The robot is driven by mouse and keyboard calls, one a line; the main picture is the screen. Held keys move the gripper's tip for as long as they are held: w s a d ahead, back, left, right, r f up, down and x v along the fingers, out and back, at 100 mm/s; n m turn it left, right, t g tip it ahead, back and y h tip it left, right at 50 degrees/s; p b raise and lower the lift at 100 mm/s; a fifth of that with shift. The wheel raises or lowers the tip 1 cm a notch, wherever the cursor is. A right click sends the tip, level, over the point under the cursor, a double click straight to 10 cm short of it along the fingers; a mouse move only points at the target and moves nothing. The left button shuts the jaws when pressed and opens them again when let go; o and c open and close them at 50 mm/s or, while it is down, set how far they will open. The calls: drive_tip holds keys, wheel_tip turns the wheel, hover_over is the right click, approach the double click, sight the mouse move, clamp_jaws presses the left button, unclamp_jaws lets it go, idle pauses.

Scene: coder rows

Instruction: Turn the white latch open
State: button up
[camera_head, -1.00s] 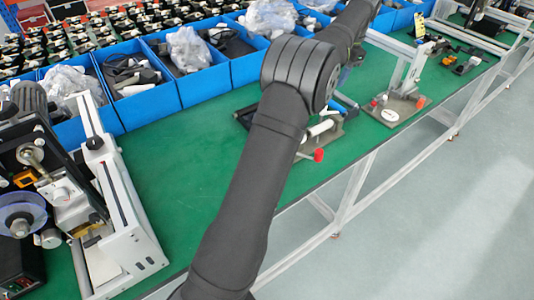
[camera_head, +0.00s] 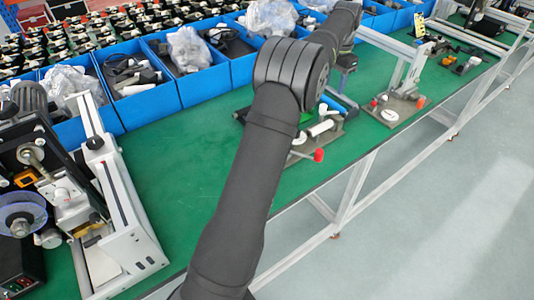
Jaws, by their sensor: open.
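A small fixture with white cylindrical parts (camera_head: 321,128) stands on the green bench, just right of my arm's elbow. A white lever with a red knob (camera_head: 319,155) sticks out at its front. I cannot tell for certain which white part is the latch. My arm hides part of the fixture's left and back. My gripper (camera_head: 346,66) shows small and dark beyond the elbow, behind and above the fixture and apart from the white parts. It is open, with nothing seen in it; its fingertips are hard to make out.
Blue bins (camera_head: 205,75) with bagged parts line the back. A second fixture with a white upright frame (camera_head: 405,75) stands to the right. A white and black machine (camera_head: 110,200) stands at the left. The green bench (camera_head: 180,165) is clear between machine and arm.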

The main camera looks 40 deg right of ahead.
wheel_tip(320, 180, up, 7)
drive_tip(key=w+a+f+n+g+h, duration=0.15)
drive_tip(key=a+f+n+g, duration=0.25)
drive_tip(key=a+f+n, duration=0.75)
drive_tip(key=s+a+f+n+g+h, duration=0.1)
drive_tip(key=s+a+f+n+h, duration=0.1)
drive_tip(key=a+n, duration=0.4)
drive_tip(key=s+a+f+n+g+h, duration=0.1)
drive_tip(key=s+a+f+n+h, duration=0.1)
drive_tip(key=s+a+f+n, duration=0.2)
drive_tip(key=a+n, duration=0.3)
drive_tip(key=a, duration=0.5)
drive_tip(key=shift+s+a+g, duration=0.15)
drive_tip(key=shift+s+g, duration=0.15)
drive_tip(key=shift+s, duration=0.05)
drive_tip(key=m+t+h, duration=0.3)
drive_tip(key=m+t, duration=0.6)
drive_tip(key=m, duration=1.2)
approach(323, 106)
drive_tip(key=x, duration=1)
